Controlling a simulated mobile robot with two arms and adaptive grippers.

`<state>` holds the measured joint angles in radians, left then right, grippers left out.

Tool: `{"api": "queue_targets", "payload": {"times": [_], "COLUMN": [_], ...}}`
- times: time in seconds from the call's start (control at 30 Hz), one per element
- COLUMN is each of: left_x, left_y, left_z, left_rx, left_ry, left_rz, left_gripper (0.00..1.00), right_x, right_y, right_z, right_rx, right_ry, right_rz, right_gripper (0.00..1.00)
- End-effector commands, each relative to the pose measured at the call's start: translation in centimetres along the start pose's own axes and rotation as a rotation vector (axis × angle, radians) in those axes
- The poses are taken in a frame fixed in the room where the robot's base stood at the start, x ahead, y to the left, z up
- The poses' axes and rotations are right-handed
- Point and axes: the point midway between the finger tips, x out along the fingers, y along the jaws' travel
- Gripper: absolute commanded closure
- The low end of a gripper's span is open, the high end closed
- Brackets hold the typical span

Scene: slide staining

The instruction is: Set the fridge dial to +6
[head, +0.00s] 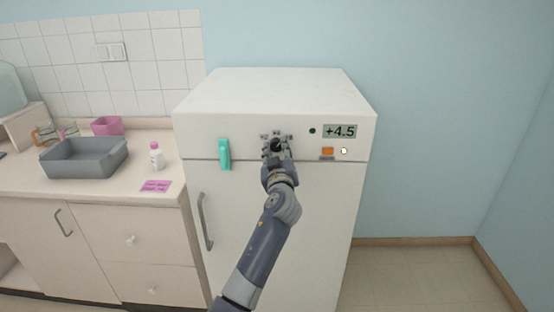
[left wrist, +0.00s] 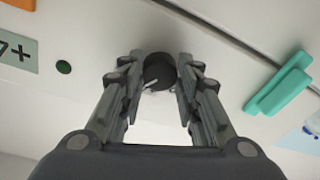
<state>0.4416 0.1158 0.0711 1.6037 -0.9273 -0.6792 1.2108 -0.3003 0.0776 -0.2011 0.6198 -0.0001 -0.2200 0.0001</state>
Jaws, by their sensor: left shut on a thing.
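The white fridge (head: 265,88) stands against the blue wall, with a small display (head: 340,131) reading +4.5 on its upper front panel. In the head view my left gripper (head: 276,143) is at that panel, in front of the black dial, and hides most of it. In the left wrist view the round black dial (left wrist: 159,71) with a pale pointer mark sits between the two fingertips of my left gripper (left wrist: 160,84), which is shut on it. The display's edge (left wrist: 17,50) shows at the left of that view. My right gripper is in neither view.
A teal handle-like piece (head: 224,154) is on the fridge front, left of my gripper. A green dot (head: 312,131), an orange patch (head: 327,152) and a small light (head: 344,151) are near the display. The counter at left holds a grey tray (head: 84,160) and a bottle (head: 157,157).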

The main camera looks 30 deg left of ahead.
Motion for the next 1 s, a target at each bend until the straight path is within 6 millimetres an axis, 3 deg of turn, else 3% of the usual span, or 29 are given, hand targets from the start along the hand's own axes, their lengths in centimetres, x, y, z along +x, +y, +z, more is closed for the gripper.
{"api": "queue_targets", "payload": {"times": [0.5,1.0], "left_x": [0.01,0.02], "left_y": [-0.15,-0.19], "left_z": [0.12,0.12], "left_rx": [0.360,0.441], "left_ry": [0.020,0.024], "left_rz": [0.032,0.038], "left_gripper": [0.93,0.93], "right_x": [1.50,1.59], "right_y": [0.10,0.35], "right_z": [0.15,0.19], "right_rx": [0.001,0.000], "right_ry": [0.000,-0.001], "right_rz": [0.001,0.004], "right_gripper": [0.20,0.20]}}
